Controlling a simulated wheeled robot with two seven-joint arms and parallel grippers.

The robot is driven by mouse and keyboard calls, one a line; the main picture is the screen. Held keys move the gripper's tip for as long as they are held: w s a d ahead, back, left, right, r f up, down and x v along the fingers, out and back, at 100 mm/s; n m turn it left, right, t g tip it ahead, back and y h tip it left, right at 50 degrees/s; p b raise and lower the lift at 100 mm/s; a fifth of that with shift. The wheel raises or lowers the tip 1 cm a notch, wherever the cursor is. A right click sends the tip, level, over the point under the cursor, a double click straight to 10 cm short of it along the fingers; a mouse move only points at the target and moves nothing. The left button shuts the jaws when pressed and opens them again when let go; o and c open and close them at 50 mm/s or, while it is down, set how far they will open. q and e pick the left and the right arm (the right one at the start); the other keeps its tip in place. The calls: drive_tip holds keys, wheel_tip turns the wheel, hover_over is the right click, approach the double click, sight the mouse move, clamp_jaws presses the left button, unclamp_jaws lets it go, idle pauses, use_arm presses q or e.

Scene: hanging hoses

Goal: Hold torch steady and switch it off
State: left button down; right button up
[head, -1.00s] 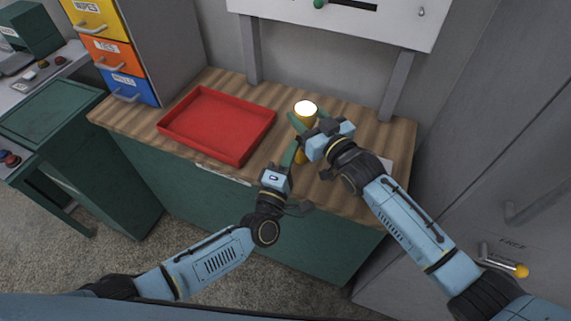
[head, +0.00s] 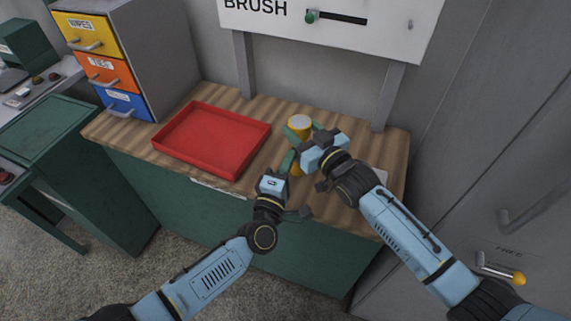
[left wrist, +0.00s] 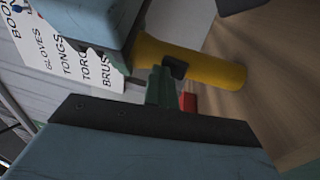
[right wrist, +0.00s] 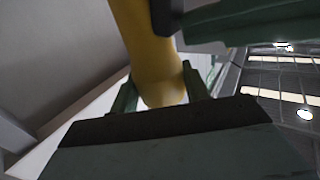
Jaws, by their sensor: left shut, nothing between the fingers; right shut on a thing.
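The yellow torch (head: 299,124) is held upright above the worktop, its round lens facing up and looking dull cream. Its lower body also shows in the left wrist view (left wrist: 215,68), with a black switch (left wrist: 174,67) on its side. My right gripper (head: 304,134) is shut around the torch body; its green fingers straddle it in the right wrist view (right wrist: 158,92). My left gripper (head: 288,161) is shut and empty, its green fingertips at the switch. I cannot tell whether they are pressing it.
A red tray (head: 212,139) lies on the wooden worktop left of the torch. Yellow, orange and blue drawers (head: 121,72) stand at the back left. A white board (head: 370,38) with a green slider knob (head: 312,16) is behind. A grey cabinet (head: 480,130) bounds the right side.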

use_arm(q)
drive_tip(key=s+a+r, duration=0.1)
drive_tip(key=s+a, duration=0.1)
drive_tip(key=s, duration=0.4)
drive_tip(key=s+a+r, duration=0.2)
drive_tip(key=s, duration=0.5)
drive_tip(key=shift+r, duration=0.2)
use_arm(e)
drive_tip(key=shift+a, duration=0.1)
drive_tip(key=o, duration=1.2)
drive_tip(key=shift+c, duration=0.2)
